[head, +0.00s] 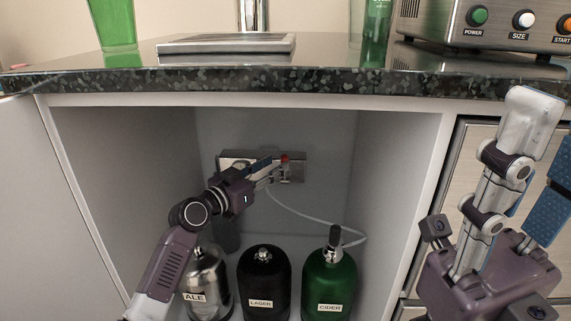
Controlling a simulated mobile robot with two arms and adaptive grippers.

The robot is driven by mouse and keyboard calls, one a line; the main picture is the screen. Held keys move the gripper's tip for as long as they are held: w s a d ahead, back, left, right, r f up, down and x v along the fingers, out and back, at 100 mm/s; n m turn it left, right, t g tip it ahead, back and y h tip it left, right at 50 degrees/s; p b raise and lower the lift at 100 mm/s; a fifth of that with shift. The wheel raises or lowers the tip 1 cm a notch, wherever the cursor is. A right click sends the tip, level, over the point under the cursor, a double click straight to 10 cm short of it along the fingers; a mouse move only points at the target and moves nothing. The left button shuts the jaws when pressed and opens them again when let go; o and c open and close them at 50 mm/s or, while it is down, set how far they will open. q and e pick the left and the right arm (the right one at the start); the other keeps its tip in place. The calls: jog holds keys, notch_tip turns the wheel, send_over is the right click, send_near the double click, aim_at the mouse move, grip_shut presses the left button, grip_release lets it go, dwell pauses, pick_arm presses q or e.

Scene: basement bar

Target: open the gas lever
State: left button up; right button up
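The gas fitting is a metal plate (297,173) with a small red-tipped lever (285,159) on the back wall inside the open cabinet. My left gripper (277,164) reaches in from the lower left, with its fingertips close to the red-tipped lever. Its fingers look spread apart; I cannot tell whether they touch the lever. The gripper and wrist hide part of the fitting. My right gripper (550,125) is in front of the drawers at the right, fingers up, open and empty, far from the lever.
Below the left arm stand bottles labelled ALE (207,280), LAGER (264,280) and CIDER (330,280). A thin pale hose (310,218) runs from the fitting toward the cider bottle. The stone countertop (330,82) overhangs the opening. An open door (55,200) is at left.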

aim_at(282, 162)
pick_arm(q)
jog(key=b+x, duration=0.1)
jog(key=x, duration=0.3)
jog(key=shift+f, duration=0.2)
jog(key=shift+b+x, duration=0.5)
jog(key=shift+x, duration=0.25)
jog(key=shift+r, duration=0.1)
grip_shut()
